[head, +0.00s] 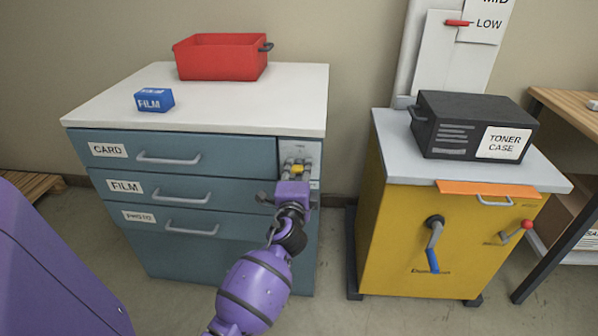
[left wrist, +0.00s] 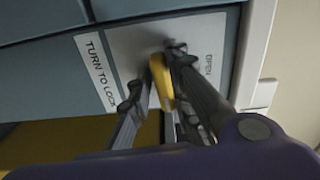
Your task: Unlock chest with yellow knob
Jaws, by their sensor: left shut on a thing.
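The blue-grey chest (head: 235,237) stands at the left with drawers labelled CARD, FILM and PHOTO, all closed. The yellow knob (head: 297,168) sits on a grey plate at the chest's upper right front; it also shows in the left wrist view (left wrist: 160,80). The plate (left wrist: 133,45) reads TURN TO LOCK on its left and OPEN on its right. My left gripper (head: 295,177) is at the plate with its fingers around the knob, shut on it. In the left wrist view, the fingers (left wrist: 157,85) partly hide the knob. My right gripper is not in view.
A red bin (head: 222,58) and a blue FILM box (head: 154,100) are on the chest top. A yellow cabinet (head: 395,245) with cranks stands to the right, bearing a black toner case (head: 455,120). A floor gap separates it from the chest.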

